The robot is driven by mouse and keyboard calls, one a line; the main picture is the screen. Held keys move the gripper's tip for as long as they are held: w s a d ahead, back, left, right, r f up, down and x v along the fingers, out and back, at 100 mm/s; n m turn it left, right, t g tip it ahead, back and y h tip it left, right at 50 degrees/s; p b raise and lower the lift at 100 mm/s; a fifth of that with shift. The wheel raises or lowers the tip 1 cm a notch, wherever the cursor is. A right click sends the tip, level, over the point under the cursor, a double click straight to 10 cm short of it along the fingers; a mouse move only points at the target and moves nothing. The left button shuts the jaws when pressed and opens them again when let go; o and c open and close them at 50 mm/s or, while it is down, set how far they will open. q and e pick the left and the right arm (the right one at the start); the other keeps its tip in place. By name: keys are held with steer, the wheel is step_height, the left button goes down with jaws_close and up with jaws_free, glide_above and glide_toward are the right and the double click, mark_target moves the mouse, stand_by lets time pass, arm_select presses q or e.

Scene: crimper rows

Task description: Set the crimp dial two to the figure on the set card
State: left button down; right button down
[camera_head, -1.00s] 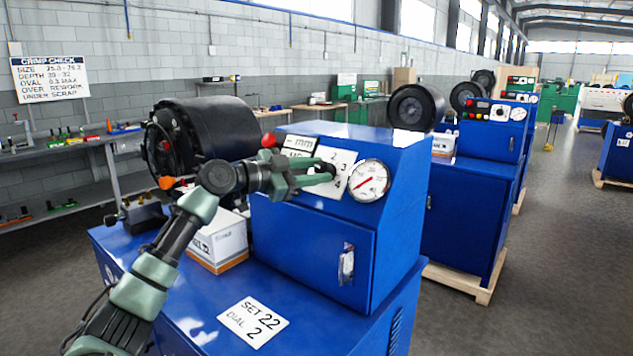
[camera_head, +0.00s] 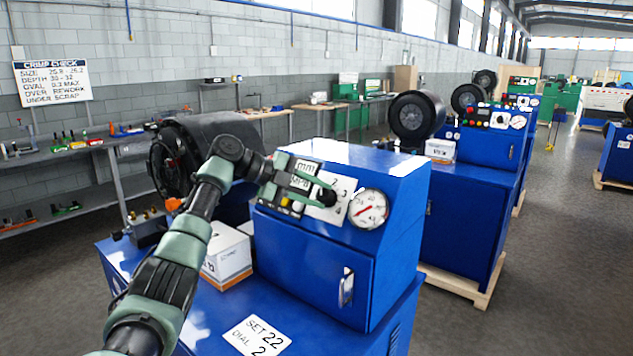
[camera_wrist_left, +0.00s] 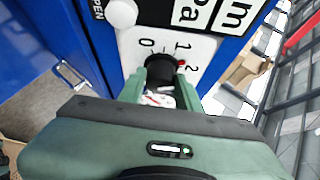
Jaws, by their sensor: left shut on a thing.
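The set card (camera_head: 257,337) lies on the blue bench top and reads SET 22, DIAL 2. The white dial plate (camera_head: 341,190) is on the sloped panel of the near blue crimper, beside the round gauge (camera_head: 368,209). My left gripper (camera_head: 321,197) is at that plate and covers part of it. In the left wrist view, my left gripper (camera_wrist_left: 160,82) is shut on the black dial knob (camera_wrist_left: 160,66). Figures 0, 1 and 2 show around the knob, and a red mark at its edge sits between 1 and 2. The exact reading cannot be told. My right gripper is out of view.
A white and orange box (camera_head: 226,256) stands on the bench left of the control cabinet (camera_head: 313,272), which has a door handle. A black crimp head (camera_head: 175,150) is behind my arm. A second blue crimper (camera_head: 458,215) stands to the right, with open floor beyond.

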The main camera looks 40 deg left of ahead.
arm_select(q)
steer(key=m+p, duration=0.1)
steer(key=r+m+g+p, duration=0.1)
steer(key=shift+w+y+p, duration=0.1)
steer(key=shift+y+p, duration=0.2)
steer(key=shift+f+m+g+y+p, duration=0.25)
steer(key=shift+m+g+y+p, duration=0.25)
steer(key=shift+m+p, duration=0.65)
steer(key=c, duration=1)
jaws_free()
steer(key=shift+o, duration=0.2)
steer(key=b+v, duration=0.2)
steer(key=v, duration=0.5)
steer(key=shift+a+r, duration=0.2)
steer(key=shift+a, duration=0.05)
